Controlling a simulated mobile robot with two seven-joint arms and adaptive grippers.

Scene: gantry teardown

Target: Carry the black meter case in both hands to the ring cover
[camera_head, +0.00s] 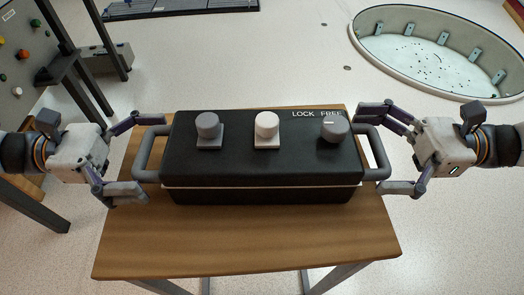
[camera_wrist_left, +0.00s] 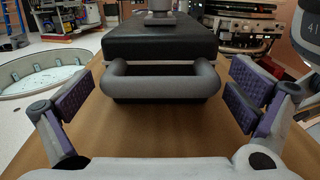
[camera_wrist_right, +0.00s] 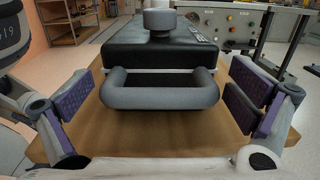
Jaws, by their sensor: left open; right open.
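The black meter case (camera_head: 260,165) sits on a wooden table, with a grey knob, a white knob and a dial marked LOCK FREE on top. It has a grey handle at each end. My left gripper (camera_head: 142,155) is open, its fingers either side of the left handle (camera_wrist_left: 160,80). My right gripper (camera_head: 388,152) is open, its fingers either side of the right handle (camera_wrist_right: 160,88). In both wrist views the fingers stand apart from the handle bars.
The wooden table top (camera_head: 250,240) has bare room in front of the case. A dark grated panel (camera_head: 180,8) lies at the back. Pale floor between table and pit is clear.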

